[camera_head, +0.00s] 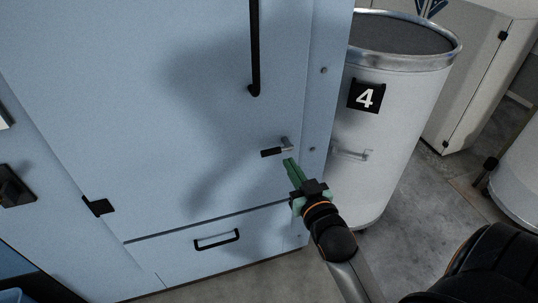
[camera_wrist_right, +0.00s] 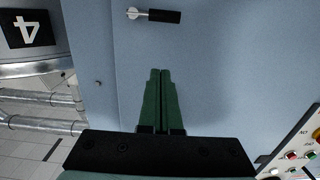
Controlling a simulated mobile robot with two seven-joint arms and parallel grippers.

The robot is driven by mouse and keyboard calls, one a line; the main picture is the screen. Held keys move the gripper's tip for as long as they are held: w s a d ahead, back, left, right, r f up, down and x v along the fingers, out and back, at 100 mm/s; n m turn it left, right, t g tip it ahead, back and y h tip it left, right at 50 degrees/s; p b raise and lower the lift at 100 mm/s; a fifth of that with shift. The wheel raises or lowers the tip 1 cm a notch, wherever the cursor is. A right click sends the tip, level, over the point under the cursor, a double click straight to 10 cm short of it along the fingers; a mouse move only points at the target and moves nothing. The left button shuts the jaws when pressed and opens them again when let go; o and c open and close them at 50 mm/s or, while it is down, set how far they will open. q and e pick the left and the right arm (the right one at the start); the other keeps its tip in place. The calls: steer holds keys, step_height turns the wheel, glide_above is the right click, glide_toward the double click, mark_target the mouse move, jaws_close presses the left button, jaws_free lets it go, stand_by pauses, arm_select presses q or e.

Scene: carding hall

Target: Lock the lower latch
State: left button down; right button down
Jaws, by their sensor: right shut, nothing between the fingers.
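The lower latch (camera_head: 272,152) is a small lever on the light blue cabinet door (camera_head: 150,110), near the door's right edge. Its black grip points left from a silver pivot and lies roughly level. In the right wrist view the latch (camera_wrist_right: 162,16) is at the top, with its pivot at the left end of the grip. My right gripper (camera_head: 289,163) has green fingers, shut and empty. Its tips are just below the latch in the head view and show apart from it in the right wrist view (camera_wrist_right: 160,73). My left gripper is not in view.
A long black vertical handle (camera_head: 254,50) is above the latch. A drawer with a black handle (camera_head: 217,240) is below. A white drum (camera_head: 390,130) marked 4 stands close to the right of the cabinet. Buttons on a panel (camera_wrist_right: 300,150) show in the right wrist view.

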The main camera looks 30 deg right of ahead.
steer(key=shift+w, duration=0.1)
glide_above(275, 152)
steer(key=a+v, duration=0.1)
steer(key=v, duration=0.3)
steer(key=f, duration=0.1)
steer(key=w+f, duration=0.1)
steer(key=d+f, duration=0.1)
steer(key=shift+w, duration=0.3)
steer(key=shift+w+f, duration=0.2)
steer(key=shift+f, duration=0.65)
